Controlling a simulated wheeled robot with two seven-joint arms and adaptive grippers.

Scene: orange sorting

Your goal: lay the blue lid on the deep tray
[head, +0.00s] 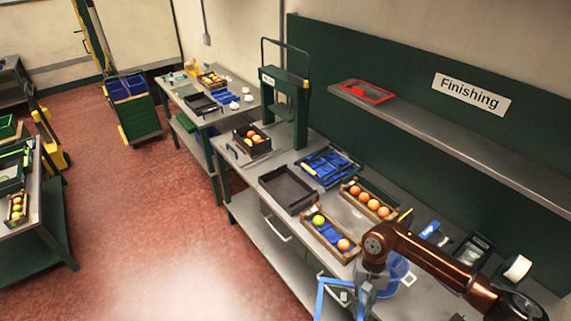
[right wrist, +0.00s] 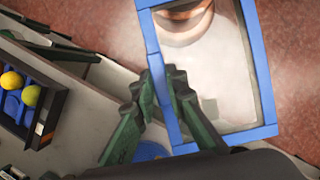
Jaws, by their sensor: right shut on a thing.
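The blue lid is a blue frame around a clear, shiny panel; it shows large in the right wrist view (right wrist: 153,38) and partly at the bottom of the head view (head: 321,299). My right gripper (right wrist: 162,88) is shut on one side bar of the lid, which hangs near the bench's front edge with red floor beyond. In the head view my right gripper (head: 352,291) is partly hidden by my arm. An empty dark tray (head: 288,187) lies on the bench, left of the lid; I cannot tell for sure that it is the deep tray. My left gripper is not in view.
A crate with a yellow-green and an orange fruit (head: 329,239) stands between dark tray and lid. An orange crate (head: 349,189), a blue divided tray (head: 328,166) and a dark fruit box (head: 252,151) are farther back. A blue basket (head: 397,272) is beside my right arm.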

